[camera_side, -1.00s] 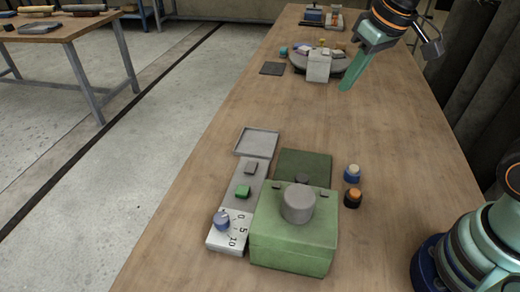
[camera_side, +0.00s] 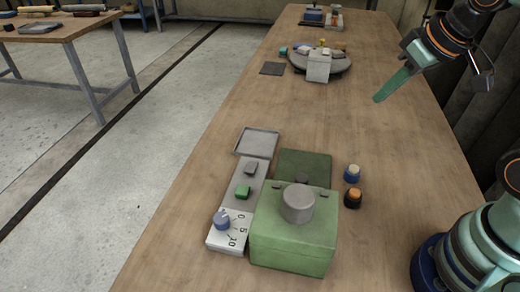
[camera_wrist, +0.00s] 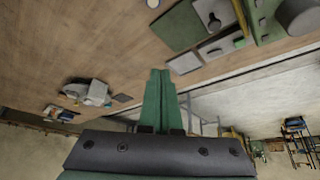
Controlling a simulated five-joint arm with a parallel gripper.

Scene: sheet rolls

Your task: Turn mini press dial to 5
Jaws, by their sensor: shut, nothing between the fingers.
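The mini press (camera_side: 292,240) is a green box with a grey round cap on top, near the front of the table. A pale panel (camera_side: 237,232) runs along its left side, printed 0, 5 and 10. The blue-purple dial (camera_side: 221,219) sits on this panel, left of the numbers; I cannot tell which number it points at. My gripper (camera_side: 378,98) is shut and empty, held above the table well up and right of the press. In the wrist view its green fingers (camera_wrist: 160,72) are together, and part of the press shows at upper right.
A green button (camera_side: 243,191) and a grey knob (camera_side: 251,168) sit behind the dial, with a grey tray (camera_side: 257,142) beyond. Two small bottles, blue (camera_side: 352,173) and orange (camera_side: 353,198), stand right of the press. A grey turntable (camera_side: 330,65) holds items farther back. The middle table is clear.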

